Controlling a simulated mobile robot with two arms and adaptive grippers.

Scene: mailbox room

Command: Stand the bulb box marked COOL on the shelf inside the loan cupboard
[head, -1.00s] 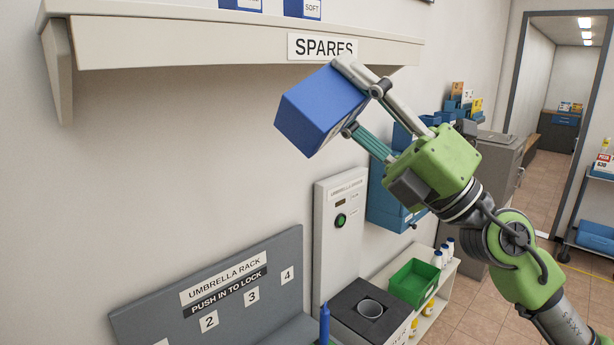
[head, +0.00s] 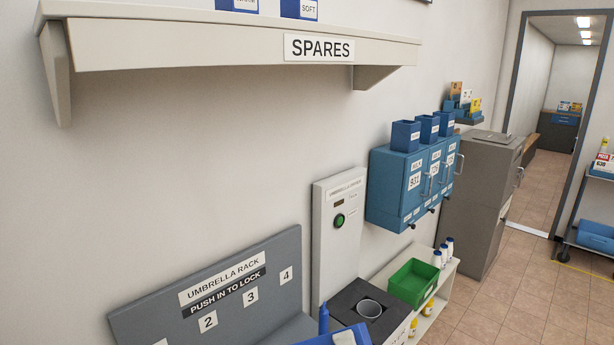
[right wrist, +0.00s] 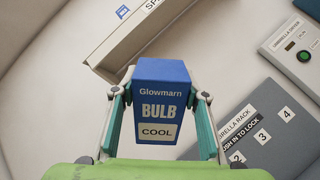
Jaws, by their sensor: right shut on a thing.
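The blue bulb box (right wrist: 161,78) shows in the right wrist view, its printed face reading Glowmarn, BULB and COOL towards the camera. My right gripper (right wrist: 160,96) is shut on it, with one finger on each side. The rest of that arm is out of the picture. No cupboard marked as the loan cupboard can be made out, and its inside shelf is not seen. My left gripper is not in view.
The SPARES shelf (head: 240,50) is on the wall, with blue boxes on top. Below are the umbrella rack (head: 240,285), a dryer panel (head: 338,240) and a green bin (head: 413,282). Blue wall lockers (head: 400,190) and a grey cabinet (head: 478,200) stand farther right.

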